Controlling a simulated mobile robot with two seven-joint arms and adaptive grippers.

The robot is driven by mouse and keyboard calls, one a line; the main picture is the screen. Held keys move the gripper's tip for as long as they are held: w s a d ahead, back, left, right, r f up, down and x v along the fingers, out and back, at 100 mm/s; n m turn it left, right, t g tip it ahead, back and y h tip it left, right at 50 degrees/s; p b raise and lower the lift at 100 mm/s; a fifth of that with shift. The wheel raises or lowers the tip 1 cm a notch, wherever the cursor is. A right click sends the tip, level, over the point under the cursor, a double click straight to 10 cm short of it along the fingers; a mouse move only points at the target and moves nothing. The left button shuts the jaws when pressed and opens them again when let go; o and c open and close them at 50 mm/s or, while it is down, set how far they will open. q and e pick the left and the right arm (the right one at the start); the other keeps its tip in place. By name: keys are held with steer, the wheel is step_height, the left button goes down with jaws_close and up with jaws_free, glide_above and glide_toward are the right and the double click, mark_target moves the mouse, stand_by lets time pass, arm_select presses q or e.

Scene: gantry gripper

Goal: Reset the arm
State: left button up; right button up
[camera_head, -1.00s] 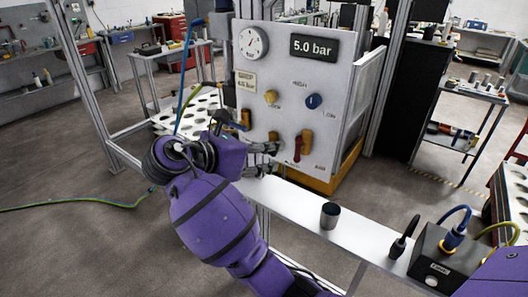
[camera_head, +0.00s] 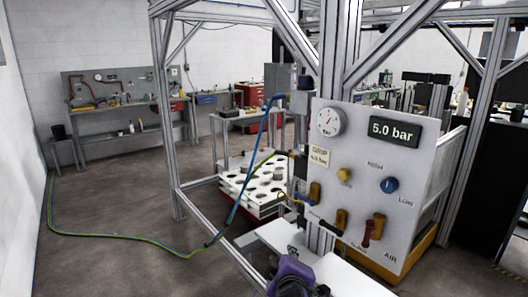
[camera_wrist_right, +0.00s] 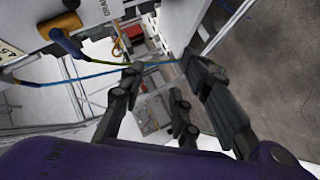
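My right arm's purple wrist (camera_head: 290,278) shows at the bottom edge of the head view, in front of and below the control panel (camera_head: 350,135). Most of that arm is out of the picture. In the right wrist view my right gripper (camera_wrist_right: 163,75) has its dark fingers spread apart, with nothing held between them. My left gripper is not in either view. The panel carries a round gauge (camera_head: 328,122), a display reading 5.0 bar (camera_head: 394,131), a yellow knob (camera_head: 344,175), a blue knob (camera_head: 389,185) and a red lever (camera_head: 367,234).
A white ledge (camera_head: 340,278) runs below the panel. Metal frame posts (camera_head: 161,110) stand around it. A white rack with round holes (camera_head: 255,183) stands behind to the left. A blue hose (camera_head: 243,190) and a green-yellow cable (camera_head: 110,237) trail across. Floor at left is open.

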steer(key=s+d+f+m+g, duration=0.1)
steer(key=s+d+f+m, duration=0.2)
steer(key=s+f, duration=0.6)
steer(key=s+d+f+m+g, duration=0.2)
steer(key=s+d+f+m, duration=0.2)
steer(key=s+f, duration=0.6)
steer(key=s+d+f+m+g, duration=0.1)
steer(key=s+d+f+m, duration=0.3)
steer(key=s+f, duration=0.5)
steer(key=s+d, duration=0.1)
steer(key=s, duration=0.8)
steer(key=shift+s+d+f+g+y, duration=0.2)
steer(key=shift+s+f+g+y, duration=0.1)
steer(key=shift+s+y, duration=0.1)
